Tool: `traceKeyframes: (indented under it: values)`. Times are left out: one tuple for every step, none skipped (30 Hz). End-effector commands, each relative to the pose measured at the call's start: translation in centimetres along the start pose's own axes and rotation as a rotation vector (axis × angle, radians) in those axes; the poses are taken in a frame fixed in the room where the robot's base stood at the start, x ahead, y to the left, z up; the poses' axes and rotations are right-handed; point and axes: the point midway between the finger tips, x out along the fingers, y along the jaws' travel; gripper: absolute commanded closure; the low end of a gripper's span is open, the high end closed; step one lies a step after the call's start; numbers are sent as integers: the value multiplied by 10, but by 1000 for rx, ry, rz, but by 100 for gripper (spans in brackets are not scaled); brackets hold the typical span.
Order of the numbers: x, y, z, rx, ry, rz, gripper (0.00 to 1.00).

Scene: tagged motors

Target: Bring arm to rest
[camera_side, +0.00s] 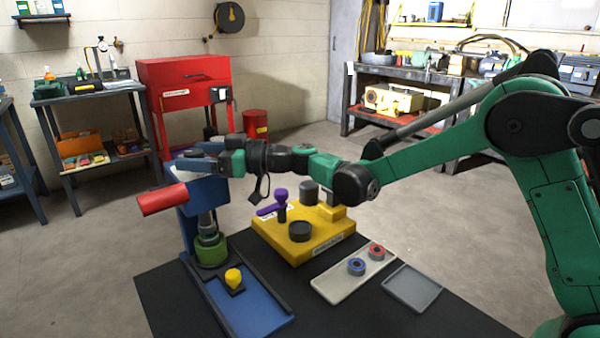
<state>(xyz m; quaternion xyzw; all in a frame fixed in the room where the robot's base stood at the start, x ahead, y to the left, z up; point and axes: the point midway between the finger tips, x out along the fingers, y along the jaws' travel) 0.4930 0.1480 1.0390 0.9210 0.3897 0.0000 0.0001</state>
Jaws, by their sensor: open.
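My arm reaches from the right, roughly level, above the black work table (170,300). My gripper (185,158) points left, open, with nothing seen between its fingers. It is high above the table, in front of or over the top of a blue upright stand (205,193); the depth between them is hard to tell. A red cylinder (162,199) shows beside the stand, below the gripper. A green and grey motor-like part (211,249) stands at the foot of the blue stand. A yellow fixture (320,236) bears a purple-handled part (281,203), a dark round part (300,231) and a grey cylinder (309,191).
A blue tray (250,312) holds a yellow knob-like part (234,280). A pale tray (335,288) holds a blue ring (357,266) and a red ring (376,252). An empty grey tray (412,288) lies to its right. A red cabinet (185,72) and workbenches stand farther back.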

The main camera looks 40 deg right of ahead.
Motion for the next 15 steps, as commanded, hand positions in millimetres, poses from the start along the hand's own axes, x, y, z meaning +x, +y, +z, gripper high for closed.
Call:
traceKeyframes:
  values:
    - [-9,1,0,0,0,3,28]
    - [-13,1,0,0,0,3,28]
    - [-18,1,0,0,0,2,28]
    - [-21,0,0,0,0,1,28]
    - [-23,1,0,0,0,1,28]
    - [-26,1,0,0,0,2,28]
    - [-27,0,0,0,0,2,28]
    - [-28,0,0,0,0,1,28]
    - [-28,0,0,0,0,1,28]
    - [-28,0,0,0,0,1,28]
    - [-28,0,0,0,0,0,28]
    - [-28,0,0,0,0,0,28]
    - [-28,0,0,0,0,0,28]
    - [-28,0,0,0,0,0,28]
    - [-28,0,0,0,0,1,28]
